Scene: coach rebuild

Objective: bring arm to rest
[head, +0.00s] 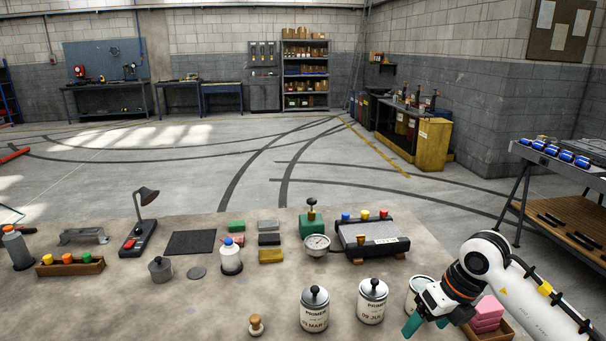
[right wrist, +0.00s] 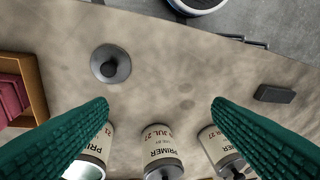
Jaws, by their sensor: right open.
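My right gripper (head: 412,325) comes in from the lower right in the head view, over the near right part of the bench. In the right wrist view its green fingers are wide apart, with nothing held between them. Two white primer cans with black-knobbed lids, one marked MAR (head: 314,312) and one marked JUL (head: 372,302), stand left of it. A third can (head: 417,286), partly hidden by my gripper, looks open in the right wrist view (right wrist: 92,152). A grey lid with a dark knob (right wrist: 110,64) lies on the bench there. My left gripper is not in view.
Pink blocks (head: 487,312) sit in a wooden tray (head: 503,333) beside my right arm. A wooden-knobbed stamp (head: 256,325) stands near the front edge. A gauge (head: 316,243), a lamp (head: 146,197) and a white bottle (head: 231,257) stand farther back.

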